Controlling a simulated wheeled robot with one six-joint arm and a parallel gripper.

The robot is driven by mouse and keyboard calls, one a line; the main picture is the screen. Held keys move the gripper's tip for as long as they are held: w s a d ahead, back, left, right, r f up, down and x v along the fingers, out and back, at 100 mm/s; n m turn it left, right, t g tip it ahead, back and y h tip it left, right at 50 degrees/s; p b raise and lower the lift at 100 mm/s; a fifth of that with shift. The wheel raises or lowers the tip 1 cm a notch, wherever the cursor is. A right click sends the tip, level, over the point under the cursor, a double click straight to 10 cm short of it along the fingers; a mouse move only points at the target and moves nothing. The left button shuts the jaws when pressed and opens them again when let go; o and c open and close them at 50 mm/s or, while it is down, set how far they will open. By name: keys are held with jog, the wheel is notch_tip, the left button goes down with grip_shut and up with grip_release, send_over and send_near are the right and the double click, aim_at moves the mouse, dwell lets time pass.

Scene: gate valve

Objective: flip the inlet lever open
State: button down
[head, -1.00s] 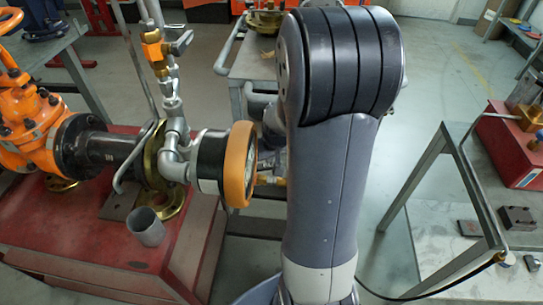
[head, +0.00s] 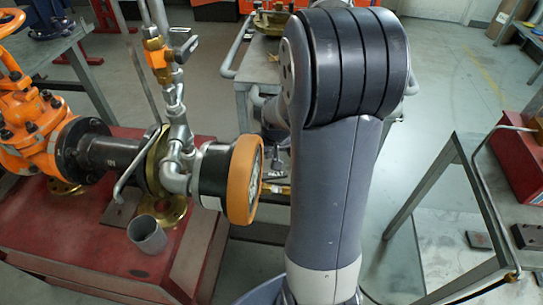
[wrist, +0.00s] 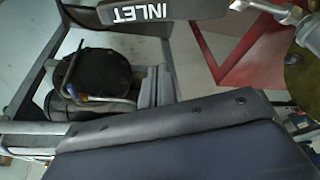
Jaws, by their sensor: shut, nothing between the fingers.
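The lever with a dark grip (wrist: 170,12) crosses the top of the wrist view. Its white INLET lettering reads upside down. Its right end runs towards silver metal fittings at the top right.
A large orange-rimmed gauge (head: 243,180) stands between the lever's pipe and my arm. A flanged pipe (head: 105,155) and an orange valve (head: 30,125) are at left, above a red stand (head: 60,235). A metal-framed table (head: 440,190) stands right. Open floor (head: 450,60) lies behind.

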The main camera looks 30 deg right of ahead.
jog(key=a+p+v, duration=0.1)
jog(key=v, duration=0.8)
jog(key=shift+s, duration=0.2)
